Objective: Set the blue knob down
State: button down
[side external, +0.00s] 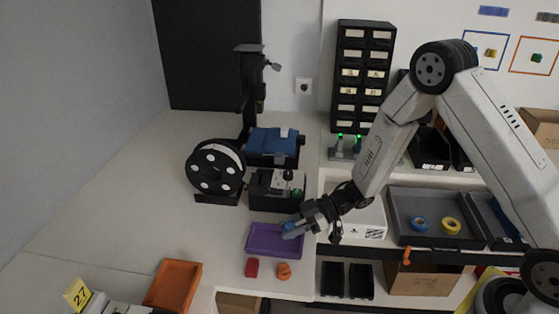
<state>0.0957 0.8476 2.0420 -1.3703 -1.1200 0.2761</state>
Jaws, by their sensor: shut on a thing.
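A small blue knob (288,226) shows at the tip of my gripper (291,230). My gripper is shut on the knob and reaches in from the right. Both are over the right part of a purple tray (262,240) on the white table. The fingers partly cover the knob. I cannot tell whether the knob touches the tray or is held above it.
A red block (252,267) and an orange knob (284,271) sit in front of the purple tray. An orange tray (172,286) lies at front left. A black spool (215,169) and black box (268,192) stand behind. The table's left side is clear.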

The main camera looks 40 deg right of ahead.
aim_at(288, 244)
jog(key=shift+w+a+f, duration=0.1)
jog(key=shift+w+f, duration=0.15)
jog(key=shift+f, duration=1.55)
jog(key=shift+f, duration=0.1)
jog(key=c, duration=0.7)
grip_release()
jog(key=v, duration=1.2)
